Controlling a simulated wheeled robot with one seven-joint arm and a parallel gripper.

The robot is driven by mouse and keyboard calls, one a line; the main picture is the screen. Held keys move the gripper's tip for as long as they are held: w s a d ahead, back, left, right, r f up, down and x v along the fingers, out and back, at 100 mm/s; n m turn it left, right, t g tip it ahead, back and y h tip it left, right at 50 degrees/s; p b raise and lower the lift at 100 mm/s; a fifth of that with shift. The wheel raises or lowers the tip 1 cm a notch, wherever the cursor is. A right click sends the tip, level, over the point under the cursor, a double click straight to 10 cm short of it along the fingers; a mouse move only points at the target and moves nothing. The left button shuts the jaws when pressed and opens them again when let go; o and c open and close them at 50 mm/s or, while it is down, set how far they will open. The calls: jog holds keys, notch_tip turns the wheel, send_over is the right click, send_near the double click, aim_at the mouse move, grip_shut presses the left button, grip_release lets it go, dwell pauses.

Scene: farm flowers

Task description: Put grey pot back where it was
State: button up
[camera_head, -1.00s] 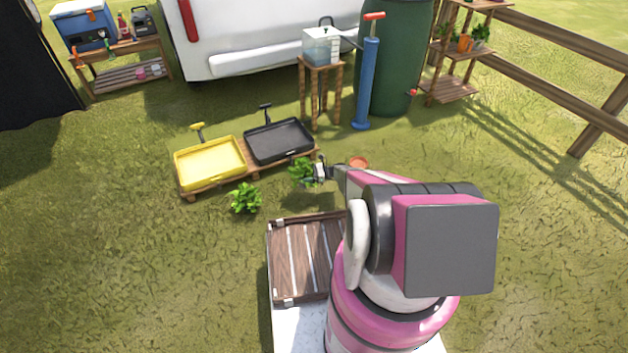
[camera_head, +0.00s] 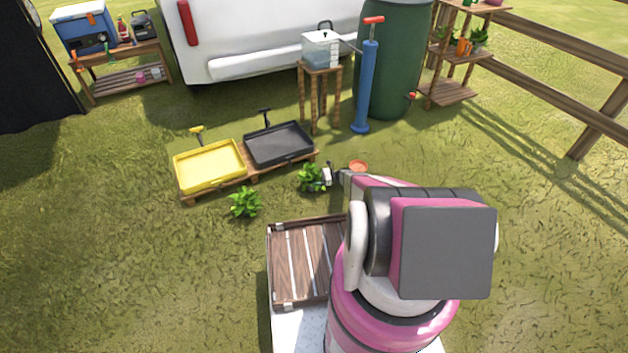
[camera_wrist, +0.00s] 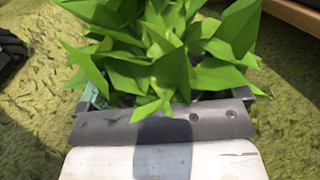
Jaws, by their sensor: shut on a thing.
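My gripper (camera_head: 328,176) is shut on the grey pot, which holds a leafy green plant (camera_head: 310,178). The plant is just right of and in front of the pallet's right end, low over the grass. I cannot tell whether the pot touches the ground. In the wrist view the leaves (camera_wrist: 165,60) fill the space ahead of the gripper and hide nearly all of the pot.
A wooden pallet (camera_head: 252,180) bears a yellow tray (camera_head: 209,166) and a black tray (camera_head: 278,144). Another green plant (camera_head: 245,204) stands on the grass in front of it. An orange round thing (camera_head: 358,166) lies behind my arm. Left grass is clear.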

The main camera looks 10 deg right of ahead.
jog(key=shift+f, duration=0.1)
jog(key=o, duration=0.8)
